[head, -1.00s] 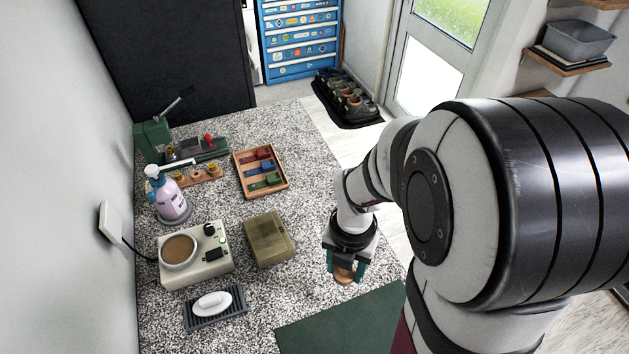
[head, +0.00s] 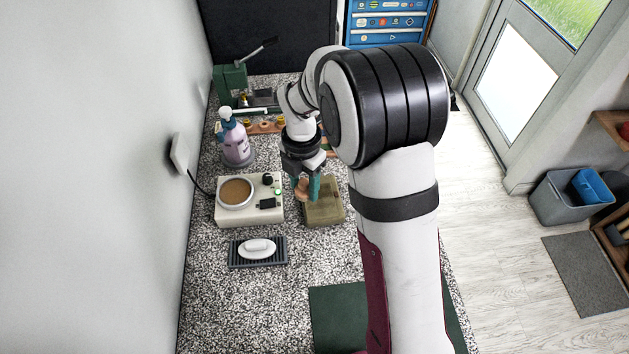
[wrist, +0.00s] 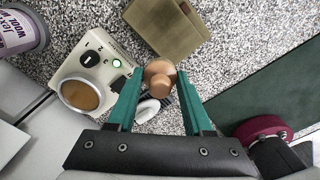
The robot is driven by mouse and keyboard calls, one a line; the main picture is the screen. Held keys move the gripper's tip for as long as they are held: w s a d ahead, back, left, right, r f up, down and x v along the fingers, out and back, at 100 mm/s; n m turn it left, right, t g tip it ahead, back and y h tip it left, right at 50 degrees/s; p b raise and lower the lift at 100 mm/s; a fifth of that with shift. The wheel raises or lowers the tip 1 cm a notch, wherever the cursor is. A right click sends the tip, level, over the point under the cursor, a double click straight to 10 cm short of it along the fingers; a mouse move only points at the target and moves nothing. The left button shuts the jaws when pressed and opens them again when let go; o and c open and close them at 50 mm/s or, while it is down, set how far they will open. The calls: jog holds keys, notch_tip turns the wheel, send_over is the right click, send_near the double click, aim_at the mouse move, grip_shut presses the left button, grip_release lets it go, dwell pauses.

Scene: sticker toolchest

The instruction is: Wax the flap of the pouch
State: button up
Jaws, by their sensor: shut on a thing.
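My gripper (head: 306,188) is shut on a tan, rounded wooden knob (wrist: 159,77), likely an applicator; its green fingers grip both sides. It hangs above the worktop between the wax warmer and the pouch. The olive pouch (head: 328,208) lies flat on the worktop, just right of my gripper in the head view; it shows at the top of the wrist view (wrist: 165,28). The cream wax warmer (head: 262,213) stands to the left, its round pan of brown wax (head: 236,193) uncovered and a green light lit. The knob's underside is hidden.
A white soap bar (head: 257,247) lies on a dark ridged dish (head: 236,257) in front of the warmer. A green mat (head: 338,307) lies at the front. A wall plate (head: 179,154) with a cord is at left.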

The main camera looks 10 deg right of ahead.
aim_at(328, 185)
jog(key=shift+f, duration=2)
jog(key=shift+d+f, duration=0.35)
jog(key=shift+f, duration=0.3)
jog(key=shift+d+f, duration=0.3)
jog(key=shift+f, duration=0.3)
grip_shut()
jog(key=shift+w+d, duration=0.15)
jog(key=shift+d, duration=1.35)
jog(key=shift+w+d, duration=0.1)
jog(key=shift+d, duration=1.35)
jog(key=shift+w+d, duration=0.15)
jog(key=shift+w, duration=0.85)
jog(key=shift+s+a, duration=0.15)
jog(key=shift+a, duration=1.8)
jog(key=shift+s+a, duration=0.1)
jog(key=shift+a, duration=1.8)
jog(key=shift+w, duration=0.8)
jog(key=shift+w+d, duration=0.4)
jog(key=shift+d, duration=3.25)
jog(key=shift+w, duration=0.65)
jog(key=shift+w+a, duration=0.3)
jog(key=shift+a, duration=0.15)
jog(key=shift+s+a, duration=0.15)
jog(key=shift+a, duration=1.55)
jog(key=shift+s+a, duration=0.1)
jog(key=shift+a, duration=1.55)
notch_tip(328, 185, up, 8)
